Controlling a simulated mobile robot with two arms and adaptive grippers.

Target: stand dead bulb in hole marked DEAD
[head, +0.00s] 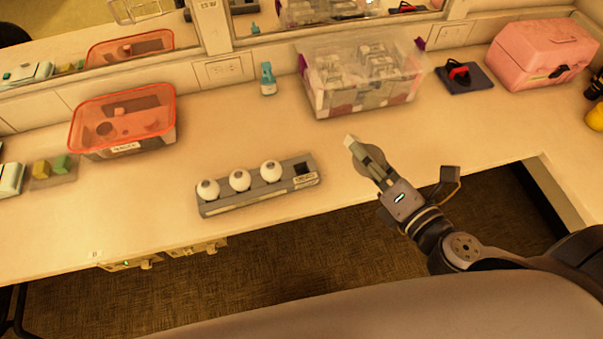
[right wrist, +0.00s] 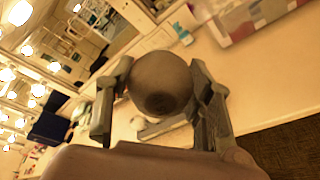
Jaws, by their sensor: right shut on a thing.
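My right gripper (right wrist: 165,110) is shut on the dead bulb (right wrist: 160,82), a dark grey globe that fills the middle of the right wrist view. In the head view the right gripper (head: 362,155) is above the counter, right of the grey rack, and the bulb shows only partly behind its fingers. The rack (head: 232,203) lies on the counter with three white bulbs (head: 240,180) standing in a row in it. My left gripper is not in view.
A clear bin of boxed bulbs (head: 360,95) stands behind the gripper. An orange-rimmed bin (head: 122,147), a teal bottle (head: 268,79), a black pad (head: 464,78) and a pink case (head: 543,52) stand along the mirror. The counter around the rack is clear.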

